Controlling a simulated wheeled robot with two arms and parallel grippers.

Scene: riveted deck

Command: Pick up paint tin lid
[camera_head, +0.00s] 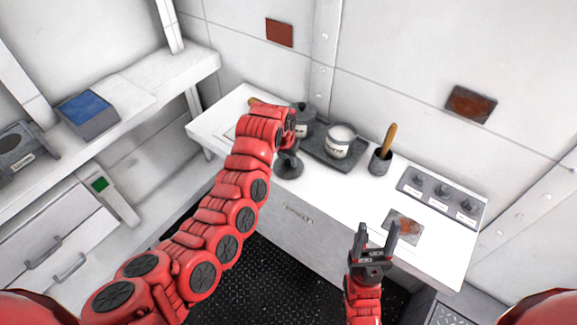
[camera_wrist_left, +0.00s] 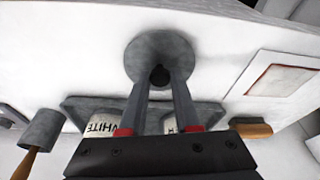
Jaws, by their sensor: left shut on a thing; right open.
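The paint tin lid (camera_head: 289,167) is a dark grey disc with a knob, at the left-middle of the white counter. It fills the upper middle of the left wrist view (camera_wrist_left: 146,48). My left gripper (camera_head: 287,146) is shut on its dark knob, fingers reaching over the disc. I cannot tell whether the lid touches the counter. A tin with white paint (camera_head: 341,138) stands open on a grey tray (camera_head: 330,156). A tin with a dark lid (camera_head: 303,118) stands beside it, partly hidden by my left arm. My right gripper (camera_head: 378,231) is open and empty near the counter's front.
A panel with several knobs (camera_head: 440,197) is at the right end, near an orange-brown card (camera_head: 403,226). A brush with a wooden top (camera_wrist_left: 251,128) lies beyond the tray's other end.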

